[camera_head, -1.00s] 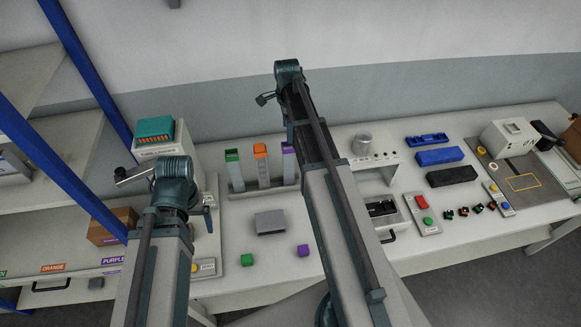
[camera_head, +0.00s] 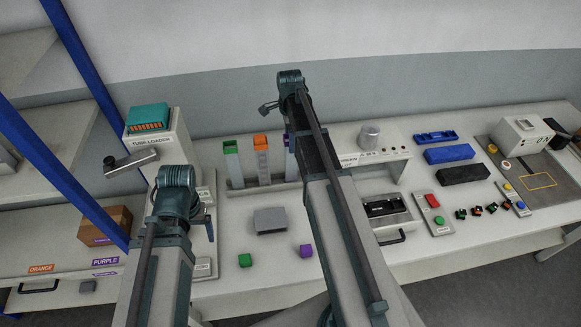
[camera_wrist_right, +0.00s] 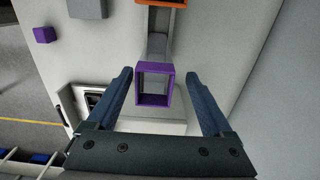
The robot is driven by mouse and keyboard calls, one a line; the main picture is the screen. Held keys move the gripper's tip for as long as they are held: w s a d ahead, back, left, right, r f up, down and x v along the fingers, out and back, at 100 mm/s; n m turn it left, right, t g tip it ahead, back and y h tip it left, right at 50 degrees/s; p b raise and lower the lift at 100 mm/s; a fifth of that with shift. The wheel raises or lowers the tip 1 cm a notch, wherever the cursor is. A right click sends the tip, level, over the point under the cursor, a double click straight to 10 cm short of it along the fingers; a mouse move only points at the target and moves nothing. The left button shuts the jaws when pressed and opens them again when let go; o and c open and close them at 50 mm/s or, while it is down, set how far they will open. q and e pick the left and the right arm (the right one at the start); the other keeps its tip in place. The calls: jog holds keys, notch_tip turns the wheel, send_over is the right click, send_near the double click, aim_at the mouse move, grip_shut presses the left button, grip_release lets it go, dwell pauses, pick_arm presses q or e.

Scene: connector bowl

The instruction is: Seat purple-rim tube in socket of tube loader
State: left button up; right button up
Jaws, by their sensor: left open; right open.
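The purple-rim tube (camera_head: 289,146) stands upright in the rack at the back, mostly hidden by my right arm. In the right wrist view its square purple rim (camera_wrist_right: 138,88) is between the fingers of my right gripper (camera_wrist_right: 162,88). The gripper is open, with a gap on each side of the rim. In the head view my right arm hides its jaws. The tube loader (camera_head: 155,143) is a white box with a teal top at the left. My left gripper (camera_head: 209,225) is in front of it, largely hidden by its wrist, and is apart from the tubes.
Orange-rim (camera_head: 261,155) and green-rim (camera_head: 232,162) tubes stand in the same rack (camera_head: 245,191). A grey block (camera_head: 270,220), green cube (camera_head: 245,260) and purple cube (camera_head: 306,251) lie in front. A grey lever (camera_head: 131,161) projects from the loader.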

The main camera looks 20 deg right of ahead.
aim_at(291, 162)
jog(key=f+b, duration=0.5)
jog(key=shift+s, duration=0.3)
grip_shut()
dwell(0.4)
